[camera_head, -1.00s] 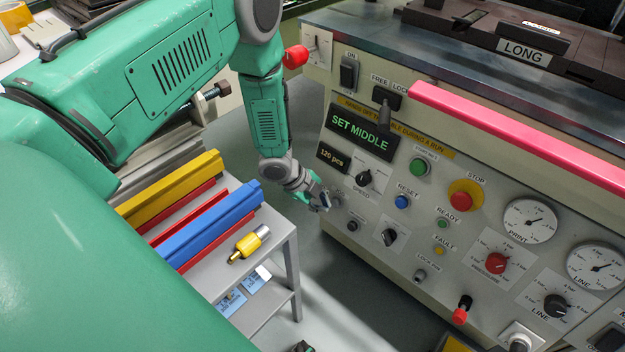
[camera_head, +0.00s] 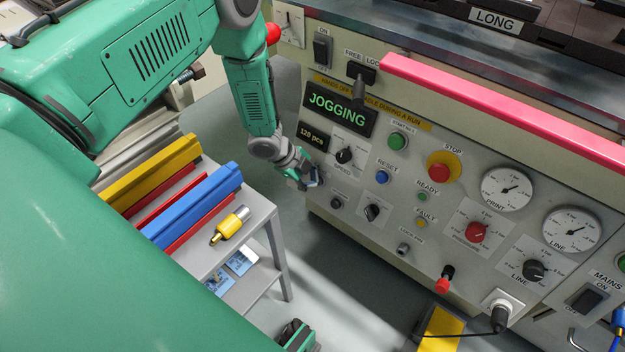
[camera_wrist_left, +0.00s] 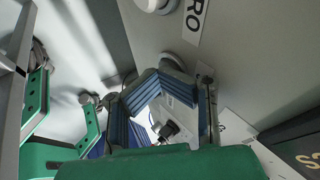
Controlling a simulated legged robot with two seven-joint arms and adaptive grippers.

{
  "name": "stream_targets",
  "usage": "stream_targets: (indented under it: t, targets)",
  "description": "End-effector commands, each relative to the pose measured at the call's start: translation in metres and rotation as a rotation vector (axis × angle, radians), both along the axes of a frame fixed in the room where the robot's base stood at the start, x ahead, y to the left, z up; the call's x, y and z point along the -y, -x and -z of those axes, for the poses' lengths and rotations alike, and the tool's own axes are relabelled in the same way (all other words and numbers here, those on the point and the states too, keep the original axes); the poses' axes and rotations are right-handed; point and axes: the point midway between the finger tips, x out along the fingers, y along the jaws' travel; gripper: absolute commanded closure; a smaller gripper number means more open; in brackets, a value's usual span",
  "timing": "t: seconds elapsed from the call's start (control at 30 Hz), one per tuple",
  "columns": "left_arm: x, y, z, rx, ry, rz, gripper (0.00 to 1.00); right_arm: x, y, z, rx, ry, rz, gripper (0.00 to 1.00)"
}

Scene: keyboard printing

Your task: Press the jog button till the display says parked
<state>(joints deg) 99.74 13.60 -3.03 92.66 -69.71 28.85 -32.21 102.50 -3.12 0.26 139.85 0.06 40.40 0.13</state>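The display (camera_head: 337,108) on the machine's front panel reads "JOGGING" in green letters. My left gripper (camera_head: 313,180) is at the panel's left edge, below the small "120 pcs" display. In the left wrist view its blue-grey ridged finger pads (camera_wrist_left: 163,82) come together at the tips, against or very close to a round grey part (camera_wrist_left: 180,57) of the panel. The jog button's label cannot be read, and the fingers cover that spot in the head view. A green and dark part at the bottom edge, perhaps my right gripper (camera_head: 298,335), is mostly cut off.
Nearby controls are the speed knob (camera_head: 344,156), blue reset button (camera_head: 382,177), green start button (camera_head: 397,141) and red stop button (camera_head: 439,172). A pink bar (camera_head: 500,112) juts out above. A grey side table (camera_head: 262,212) holds coloured bars and a yellow cylinder (camera_head: 230,225).

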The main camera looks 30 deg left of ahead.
Motion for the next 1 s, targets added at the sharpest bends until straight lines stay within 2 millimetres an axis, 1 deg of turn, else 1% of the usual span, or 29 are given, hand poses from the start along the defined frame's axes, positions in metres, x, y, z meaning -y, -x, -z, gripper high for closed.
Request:
stream_targets:
  t: [0.03, 0.13, 0.2, 0.5, 0.6, 0.73, 1.0]
  targets:
    - [0.004, -0.009, -0.005, 0.022, 0.01, 0.002, 1.0, 0.0, 0.0, 0.0, 0.001, 0.0, 0.0, 0.6]
    - [0.003, -0.008, -0.01, 0.023, 0.01, 0.002, 1.0, 0.0, 0.001, 0.0, 0.002, 0.0, 0.0, 0.6]
    - [0.0, -0.006, -0.017, 0.024, 0.009, 0.002, 1.0, 0.0, 0.001, 0.0, 0.002, 0.0, 0.0, 0.6]
    - [-0.018, 0.019, -0.054, 0.01, 0.0, -0.001, 1.0, 0.0, 0.001, 0.0, 0.003, -0.001, 0.0, 0.6]
    - [-0.023, 0.025, -0.062, 0.006, -0.003, -0.002, 1.0, 0.0, 0.001, 0.0, 0.003, -0.001, 0.0, 0.6]
    - [-0.027, 0.029, -0.068, 0.003, -0.003, -0.003, 1.0, 0.0, 0.001, -0.001, 0.003, 0.0, 0.0, 0.6]
    - [-0.028, 0.031, -0.069, 0.001, -0.004, -0.002, 1.0, 0.0, 0.001, -0.001, 0.003, 0.0, 0.0, 0.6]
